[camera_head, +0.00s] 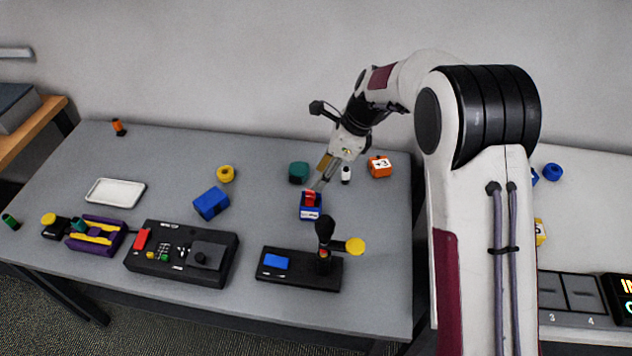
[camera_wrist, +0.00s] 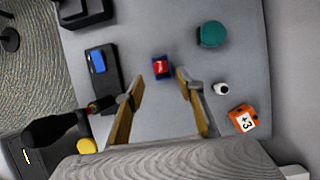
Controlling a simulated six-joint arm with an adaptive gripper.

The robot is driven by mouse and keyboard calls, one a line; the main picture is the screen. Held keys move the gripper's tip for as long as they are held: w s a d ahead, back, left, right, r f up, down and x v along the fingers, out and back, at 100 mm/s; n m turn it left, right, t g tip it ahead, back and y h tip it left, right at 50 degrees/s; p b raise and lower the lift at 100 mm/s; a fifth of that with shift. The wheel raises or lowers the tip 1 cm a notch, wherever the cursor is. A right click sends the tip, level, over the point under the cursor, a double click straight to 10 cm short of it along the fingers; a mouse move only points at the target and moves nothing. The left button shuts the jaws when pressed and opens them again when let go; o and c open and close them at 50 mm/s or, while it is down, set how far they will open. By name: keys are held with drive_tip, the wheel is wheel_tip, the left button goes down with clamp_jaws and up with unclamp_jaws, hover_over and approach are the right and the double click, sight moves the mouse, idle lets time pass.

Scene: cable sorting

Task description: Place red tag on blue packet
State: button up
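A small red tag (camera_head: 311,198) sits on a blue packet with a white label (camera_head: 310,212) near the right side of the grey table. In the wrist view the red tag (camera_wrist: 162,67) shows on top of the blue packet (camera_wrist: 156,77), ahead of my fingertips. My gripper (camera_head: 320,184) reaches down from the upper right, just above and beside the tag. In the wrist view its two fingers (camera_wrist: 160,80) are spread, with nothing held between them. I cannot tell whether a finger touches the tag. A separate larger blue block (camera_head: 211,203) lies to the left.
A black device with a lever and yellow knob (camera_head: 299,268) stands in front of the packet. A teal piece (camera_head: 299,172), a small white-and-black piece (camera_head: 346,174) and an orange "+3" cube (camera_head: 380,166) lie behind. A white tray (camera_head: 115,193) is at left.

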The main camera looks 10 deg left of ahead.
drive_tip(key=shift+v, duration=1.95)
drive_tip(key=s+d+r+n+t+h, duration=0.25)
drive_tip(key=s+d+r+n, duration=0.65)
drive_tip(key=s+d+r, duration=0.6)
drive_tip(key=s+d+n+t+h, duration=0.1)
drive_tip(key=s+d+n, duration=0.3)
drive_tip(key=s, duration=0.5)
drive_tip(key=s+d+n+t+h, duration=0.1)
drive_tip(key=s+d+n+t, duration=0.1)
drive_tip(key=s+d+n, duration=0.3)
drive_tip(key=s, duration=0.4)
drive_tip(key=shift+s+d+r, duration=0.2)
drive_tip(key=shift+s+r, duration=0.15)
